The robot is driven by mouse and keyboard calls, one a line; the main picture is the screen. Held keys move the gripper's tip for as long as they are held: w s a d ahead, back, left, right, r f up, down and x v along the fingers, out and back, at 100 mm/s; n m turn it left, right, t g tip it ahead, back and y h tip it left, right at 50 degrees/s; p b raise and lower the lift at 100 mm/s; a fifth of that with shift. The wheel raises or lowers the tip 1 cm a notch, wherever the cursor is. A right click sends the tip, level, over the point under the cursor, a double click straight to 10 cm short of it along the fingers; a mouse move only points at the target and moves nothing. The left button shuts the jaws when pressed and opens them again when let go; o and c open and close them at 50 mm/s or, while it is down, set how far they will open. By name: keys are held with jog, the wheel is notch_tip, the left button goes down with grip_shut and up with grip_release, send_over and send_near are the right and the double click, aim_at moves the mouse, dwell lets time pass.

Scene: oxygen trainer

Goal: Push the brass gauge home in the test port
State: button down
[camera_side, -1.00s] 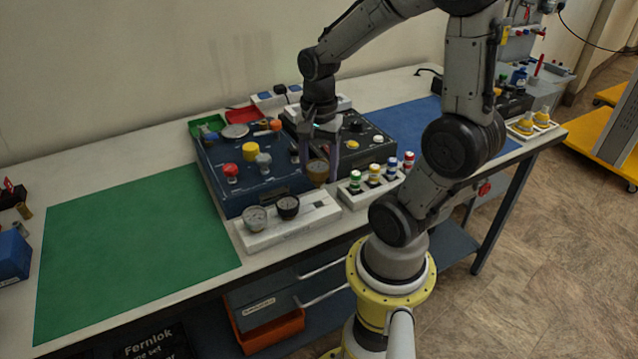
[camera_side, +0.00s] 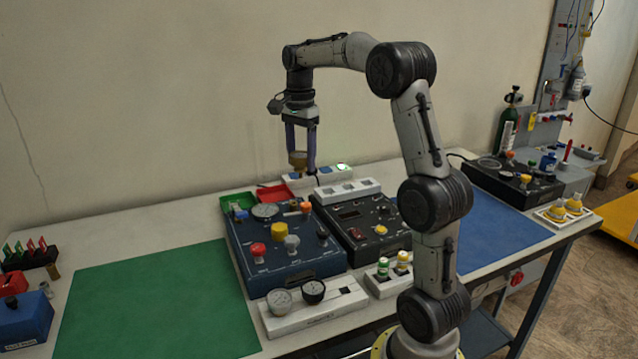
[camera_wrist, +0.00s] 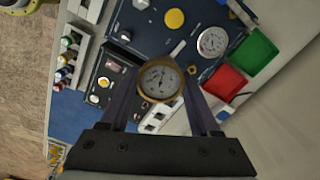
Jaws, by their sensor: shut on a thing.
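The brass gauge (camera_side: 298,158) is between the fingers of my gripper (camera_side: 300,166), which is shut on it, high above the back of the bench. In the wrist view the gauge (camera_wrist: 160,82) shows its white dial and brass rim facing the camera. The blue panel box (camera_side: 285,252) lies below and in front of it, with red, grey, yellow and orange knobs and a round dial on top. The panel also shows in the wrist view (camera_wrist: 200,18). I cannot tell which fitting is the test port. The gauge's underside is hidden in the wrist view.
A white holder (camera_side: 335,311) with two gauges stands at the front. A black box (camera_side: 352,213) and a white socket strip (camera_side: 346,190) stand right of the panel. Green (camera_side: 238,203) and red (camera_side: 274,194) trays lie behind it. The green mat (camera_side: 150,310) is clear.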

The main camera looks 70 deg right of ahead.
jog(key=w+d+f+m, duration=0.1)
jog(key=w+d+f, duration=0.5)
jog(key=d, duration=0.2)
jog(key=shift+w+d, duration=0.25)
jog(key=shift+d, duration=0.05)
jog(key=shift+f, duration=2.95)
jog(key=shift+f, duration=1.6)
jog(key=shift+c, duration=0.2)
grip_release()
jog(key=shift+r, duration=0.1)
